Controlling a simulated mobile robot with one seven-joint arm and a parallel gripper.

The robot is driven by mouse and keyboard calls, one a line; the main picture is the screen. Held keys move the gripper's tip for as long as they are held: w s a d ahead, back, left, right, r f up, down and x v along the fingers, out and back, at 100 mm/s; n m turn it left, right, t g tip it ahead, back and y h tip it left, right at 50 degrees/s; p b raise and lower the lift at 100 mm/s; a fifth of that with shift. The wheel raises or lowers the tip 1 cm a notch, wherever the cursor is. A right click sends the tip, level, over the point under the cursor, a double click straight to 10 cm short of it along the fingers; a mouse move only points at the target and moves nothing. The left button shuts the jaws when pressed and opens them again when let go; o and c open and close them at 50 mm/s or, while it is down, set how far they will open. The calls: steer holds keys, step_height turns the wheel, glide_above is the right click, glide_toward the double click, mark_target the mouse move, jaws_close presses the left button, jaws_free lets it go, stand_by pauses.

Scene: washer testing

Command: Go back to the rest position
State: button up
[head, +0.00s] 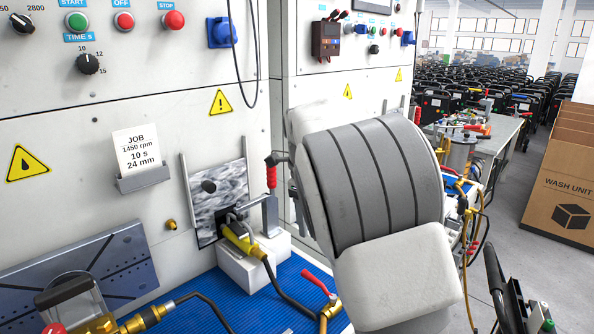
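A thick white and grey link of my arm (375,185) fills the middle right of the head view, close to the camera. My gripper is not in view, so I cannot tell what it holds, if anything. The arm link hides part of the bench and part of the second test panel behind it. Left of my arm, a toggle clamp with a red handle (271,178) stands at a white block (252,268). A yellow fitting with a black hose (241,240) lies at this block, in front of a grey metal plate (217,195).
A control panel (130,90) with knobs, buttons and a job card (136,151) stands at left. A blue ribbed mat (205,300) carries brass fittings and a red-handled valve (319,283). Cardboard boxes (555,175) stand at right, beside open grey floor (512,215).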

steer(key=s+d+r+n+t+y, duration=0.1)
steer(key=s+d+r+n, duration=0.25)
steer(key=s+n, duration=0.35)
steer(key=s+d+r+n+t+y, duration=0.1)
steer(key=s+d+r+n, duration=0.3)
steer(key=s, duration=0.5)
steer(key=s+d+f+n+t, duration=0.1)
steer(key=s+f+n, duration=0.1)
steer(key=s+n, duration=0.5)
steer(key=s+d+f+n+t+h, duration=0.1)
steer(key=s+d+f+n, duration=0.1)
steer(key=s+n, duration=0.5)
steer(key=shift+s+d+f, duration=0.3)
steer(key=shift+s, duration=0.6)
steer(key=shift+c, duration=0.6)
steer(key=shift+s, duration=0.1)
